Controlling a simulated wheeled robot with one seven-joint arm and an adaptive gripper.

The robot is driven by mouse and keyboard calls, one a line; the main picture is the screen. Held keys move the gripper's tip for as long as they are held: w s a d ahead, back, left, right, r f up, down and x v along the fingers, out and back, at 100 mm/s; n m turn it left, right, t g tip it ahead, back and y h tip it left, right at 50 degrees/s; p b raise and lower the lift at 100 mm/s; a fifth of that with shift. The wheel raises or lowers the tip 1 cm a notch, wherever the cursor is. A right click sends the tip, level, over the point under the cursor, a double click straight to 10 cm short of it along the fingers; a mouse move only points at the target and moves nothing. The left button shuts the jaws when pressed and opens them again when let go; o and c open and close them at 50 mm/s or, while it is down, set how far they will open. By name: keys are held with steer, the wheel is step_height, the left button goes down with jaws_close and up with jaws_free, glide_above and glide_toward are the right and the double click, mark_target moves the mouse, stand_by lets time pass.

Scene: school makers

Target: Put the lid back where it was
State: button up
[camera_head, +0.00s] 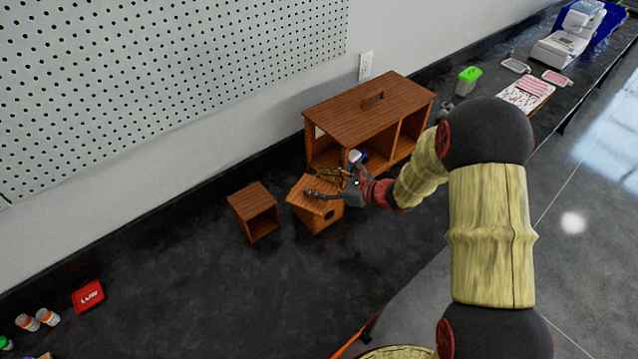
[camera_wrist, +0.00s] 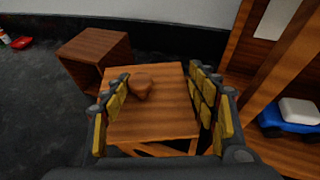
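A square wooden lid (camera_wrist: 165,105) with a round brown knob (camera_wrist: 141,87) lies on a small wooden box (camera_head: 322,222). The lid (camera_head: 303,199) also shows in the head view. It looks turned or shifted relative to the box, with an edge overhanging. My gripper (camera_wrist: 158,76) is open above the lid, its fingers spread wide. The knob is between the fingers, close to the left one; I cannot tell whether they touch. In the head view, my gripper (camera_head: 321,184) covers part of the lid and hides the knob.
A small open wooden box (camera_head: 253,212) stands just left. A larger wooden cabinet (camera_head: 365,108) stands behind and right, with a blue-and-white object (camera_wrist: 292,117) in its open front. A red case (camera_head: 88,296) lies far left. The dark countertop (camera_head: 200,285) in front is clear.

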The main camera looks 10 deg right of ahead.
steer(key=o, duration=0.3)
steer(key=shift+o, duration=0.2)
steer(key=shift+r, duration=0.1)
steer(key=shift+r, duration=0.2)
steer(key=p+v, duration=0.3)
steer(key=v, duration=0.9)
steer(key=s+a+r+n+g+h, duration=0.1)
steer(key=s+a+r+n+g, duration=0.2)
steer(key=s+r+n, duration=0.35)
steer(key=s+a+r+n+g+h, duration=0.1)
steer(key=s+a+r+n+g, duration=0.1)
steer(key=s+a+r+n, duration=0.4)
steer(key=s+d+r+n+t+h, duration=0.1)
steer(key=s+d+r+n+h, duration=0.3)
steer(key=s+d+n, duration=0.2)
steer(key=s+d+r+n+t+h, duration=0.1)
steer(key=s+d+r+n+h, duration=0.3)
steer(key=s, duration=0.5)
steer(key=d+n, duration=0.2)
steer(key=n, duration=0.1)
steer(key=shift+s+d+r+t+h, duration=0.2)
steer(key=shift+s+t+h, duration=0.1)
steer(key=shift+h, duration=0.1)
